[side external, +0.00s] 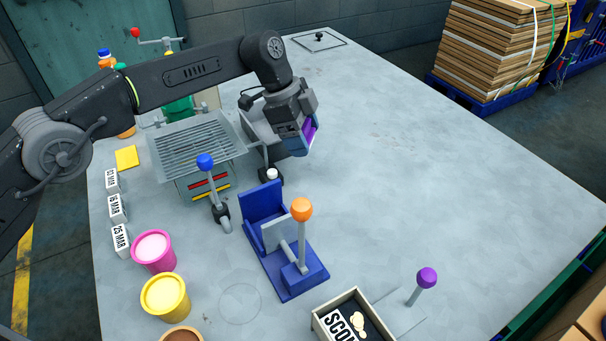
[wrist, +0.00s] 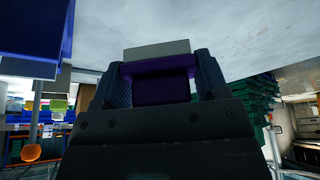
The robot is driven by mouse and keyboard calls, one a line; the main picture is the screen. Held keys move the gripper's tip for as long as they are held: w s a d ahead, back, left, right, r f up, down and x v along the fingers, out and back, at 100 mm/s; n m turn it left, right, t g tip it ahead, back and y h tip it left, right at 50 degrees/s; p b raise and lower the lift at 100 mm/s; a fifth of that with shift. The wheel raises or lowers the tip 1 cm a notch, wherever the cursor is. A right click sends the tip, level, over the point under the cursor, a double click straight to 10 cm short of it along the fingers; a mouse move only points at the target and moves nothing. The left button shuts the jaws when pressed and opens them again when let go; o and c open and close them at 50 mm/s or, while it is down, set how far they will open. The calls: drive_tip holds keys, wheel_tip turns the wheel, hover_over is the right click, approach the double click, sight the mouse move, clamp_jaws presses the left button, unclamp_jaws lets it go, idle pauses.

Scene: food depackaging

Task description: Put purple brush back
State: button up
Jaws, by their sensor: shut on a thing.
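My gripper (side external: 303,141) is shut on the purple brush (side external: 311,129) and holds it above the table, right of the slatted metal rack. Only a small purple part of the brush shows in the side view, beside the dark jaws. In the wrist view the purple brush (wrist: 160,84) sits between the two fingers of my gripper (wrist: 160,82), with a pale grey strip along its far edge. How high the brush is above the table is hard to tell.
The slatted rack (side external: 197,145) with a blue-knobbed lever and a grey box (side external: 262,137) stand near the gripper. A blue fixture (side external: 290,272) with an orange knob stands in front. Pink (side external: 153,251) and yellow (side external: 165,296) cups are front left. The table's right (side external: 430,170) is clear.

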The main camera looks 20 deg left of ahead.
sight(308, 180)
wheel_tip(308, 180, down, 9)
drive_tip(key=shift+f, duration=0.1)
idle(0.3)
drive_tip(key=o, duration=1)
drive_tip(key=shift+f, duration=0.1)
drive_tip(key=shift+c, duration=0.2)
drive_tip(key=v, duration=1.2)
drive_tip(key=shift+r, duration=0.25)
